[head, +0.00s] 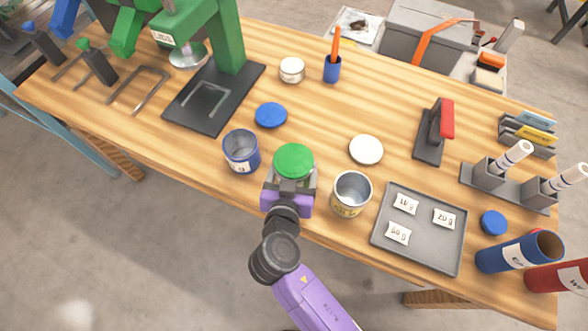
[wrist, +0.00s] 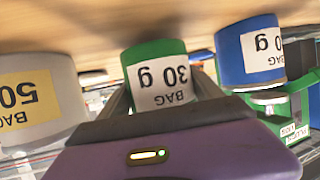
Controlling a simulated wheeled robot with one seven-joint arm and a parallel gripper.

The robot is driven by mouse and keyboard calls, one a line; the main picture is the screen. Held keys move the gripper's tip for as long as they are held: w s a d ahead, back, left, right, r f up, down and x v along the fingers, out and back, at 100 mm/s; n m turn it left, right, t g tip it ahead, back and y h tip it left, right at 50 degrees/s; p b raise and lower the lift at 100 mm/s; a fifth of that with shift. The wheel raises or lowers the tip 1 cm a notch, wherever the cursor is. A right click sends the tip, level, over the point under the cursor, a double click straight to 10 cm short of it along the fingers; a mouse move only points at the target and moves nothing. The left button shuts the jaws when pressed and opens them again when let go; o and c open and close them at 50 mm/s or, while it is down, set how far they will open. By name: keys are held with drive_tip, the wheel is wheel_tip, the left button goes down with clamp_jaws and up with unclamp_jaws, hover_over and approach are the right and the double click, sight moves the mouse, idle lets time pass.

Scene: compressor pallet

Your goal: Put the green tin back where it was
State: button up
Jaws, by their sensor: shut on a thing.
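The green tin (head: 294,160) has a green top and stands upright between the blue tin and the grey tin in the head view. In the wrist view, which is upside down, the green tin (wrist: 150,56) shows a white "BAG 30 g" label. My gripper (head: 291,186) is shut on the green tin from the front edge side of the table. I cannot tell whether its base touches the wood. The open blue tin (head: 240,160) is to its left and the open grey tin (head: 347,208) with a yellow label is to its right.
A blue lid (head: 271,115) and a white lid (head: 366,149) lie behind the tins. A grey tray (head: 431,251) with several weight-marked packets is at right. A green press (head: 228,45) stands at left. Bare wood lies behind the green tin.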

drive_tip(key=shift+f, duration=0.55)
drive_tip(key=shift+f, duration=0.15)
drive_tip(key=o, duration=2)
drive_tip(key=shift+r, duration=0.3)
drive_tip(key=d+b+v, duration=0.1)
drive_tip(key=v, duration=1.1)
drive_tip(key=shift+a+f+b, duration=0.15)
drive_tip(key=shift+a+b, duration=0.2)
drive_tip(key=shift+a, duration=0.1)
